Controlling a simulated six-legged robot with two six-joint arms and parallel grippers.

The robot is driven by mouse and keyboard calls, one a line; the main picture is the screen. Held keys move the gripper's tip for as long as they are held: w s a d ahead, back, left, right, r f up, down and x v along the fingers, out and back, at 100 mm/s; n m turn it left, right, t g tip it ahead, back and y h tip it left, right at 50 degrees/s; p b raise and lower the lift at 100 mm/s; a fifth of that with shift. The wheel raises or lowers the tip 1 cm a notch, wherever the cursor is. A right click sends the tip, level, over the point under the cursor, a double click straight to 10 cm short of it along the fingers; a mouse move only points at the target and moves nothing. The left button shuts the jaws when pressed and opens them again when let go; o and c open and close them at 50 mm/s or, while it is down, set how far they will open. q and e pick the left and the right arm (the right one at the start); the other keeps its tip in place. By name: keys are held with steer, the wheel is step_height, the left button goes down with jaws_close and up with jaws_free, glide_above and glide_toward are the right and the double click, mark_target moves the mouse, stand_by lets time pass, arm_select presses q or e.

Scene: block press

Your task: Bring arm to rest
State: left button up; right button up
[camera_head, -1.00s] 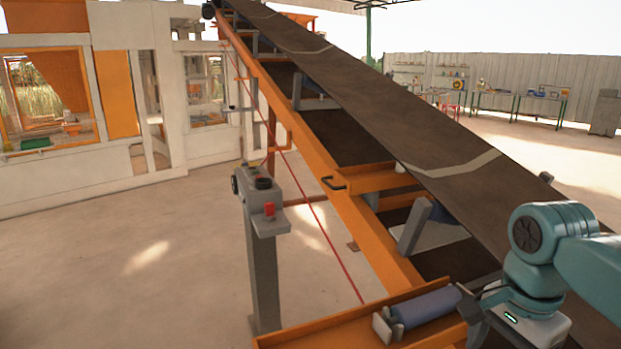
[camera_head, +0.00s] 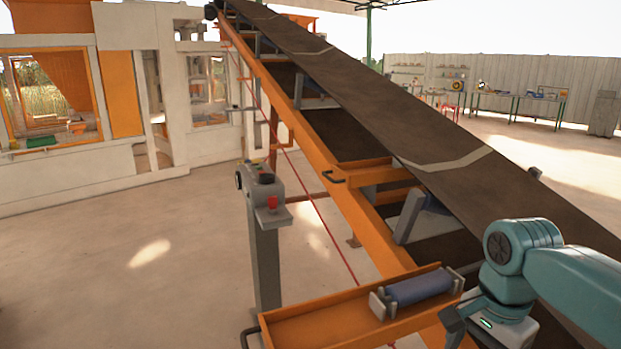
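My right arm comes in from the right in the head view, with its teal wrist in front of the conveyor. My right gripper (camera_head: 455,325) hangs below the wrist at the bottom edge, close to the roller's right end. Its fingers are dark and partly cut off by the frame, so I cannot tell whether it is open or shut. My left gripper does not show. A blue-grey roller (camera_head: 420,287) lies in its brackets on the orange tray (camera_head: 300,325).
A long dark conveyor belt (camera_head: 400,130) on an orange frame rises to the upper left. A grey control post (camera_head: 264,250) with a red button (camera_head: 272,202) stands left of it. Open concrete floor (camera_head: 100,270) lies at the left. Work tables (camera_head: 515,98) stand far back right.

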steer(key=a+f+n+y, duration=0.1)
steer(key=a+f+n, duration=0.25)
steer(key=f, duration=0.95)
steer(key=a+f+n+y, duration=0.1)
steer(key=a+f+n, duration=0.3)
steer(key=f, duration=0.9)
steer(key=s+a+f+n, duration=0.1)
steer(key=s+a+f, duration=0.2)
steer(key=s+f, duration=0.4)
steer(key=s+a+f+n+y, duration=0.1)
steer(key=s+a+f+n, duration=0.1)
steer(key=s+f, duration=0.6)
steer(key=shift+s+a+y, duration=0.3)
steer(key=shift+s+a, duration=0.2)
steer(key=shift+a, duration=0.05)
